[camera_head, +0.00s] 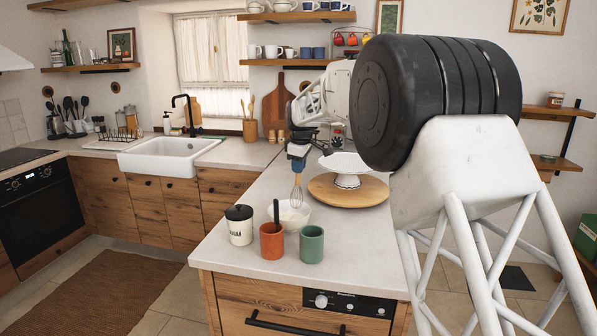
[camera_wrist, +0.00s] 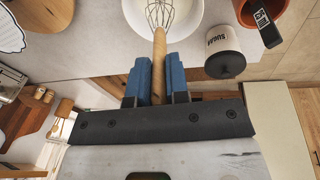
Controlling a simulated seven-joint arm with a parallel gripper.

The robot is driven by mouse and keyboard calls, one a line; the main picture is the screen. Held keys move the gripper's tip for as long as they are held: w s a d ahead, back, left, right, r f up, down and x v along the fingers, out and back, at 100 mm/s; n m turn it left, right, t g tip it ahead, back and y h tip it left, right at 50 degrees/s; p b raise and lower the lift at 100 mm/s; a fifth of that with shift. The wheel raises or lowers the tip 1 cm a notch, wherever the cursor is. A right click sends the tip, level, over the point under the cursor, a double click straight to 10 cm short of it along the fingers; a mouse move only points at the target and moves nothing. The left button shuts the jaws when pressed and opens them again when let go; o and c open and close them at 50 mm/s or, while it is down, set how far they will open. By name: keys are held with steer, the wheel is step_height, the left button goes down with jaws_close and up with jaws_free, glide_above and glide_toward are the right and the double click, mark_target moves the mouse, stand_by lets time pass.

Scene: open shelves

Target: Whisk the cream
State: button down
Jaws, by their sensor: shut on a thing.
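My gripper (camera_head: 297,155) is shut on the wooden handle of a whisk (camera_head: 296,190), which points down over the counter. In the wrist view my gripper's blue fingers (camera_wrist: 158,80) clasp the handle of the whisk (camera_wrist: 159,45) from both sides. A white bowl (camera_head: 300,219) stands on the counter beneath the whisk. In the wrist view the whisk's wires lie over the bowl (camera_wrist: 135,15), with pale white contents inside. In the head view the wires hang at about the bowl's rim; I cannot tell whether they touch the cream.
An orange cup (camera_head: 272,244) with a dark handle in it, a green cup (camera_head: 311,246) and a white sugar jar (camera_head: 240,229) with a black lid stand close to the bowl. A white cake stand (camera_head: 347,178) on a round wooden board (camera_head: 375,192) is behind right. The counter left is clear.

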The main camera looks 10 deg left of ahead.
steer(key=shift+r, duration=0.4)
steer(key=shift+r, duration=2.4)
steer(key=shift+s, duration=0.1)
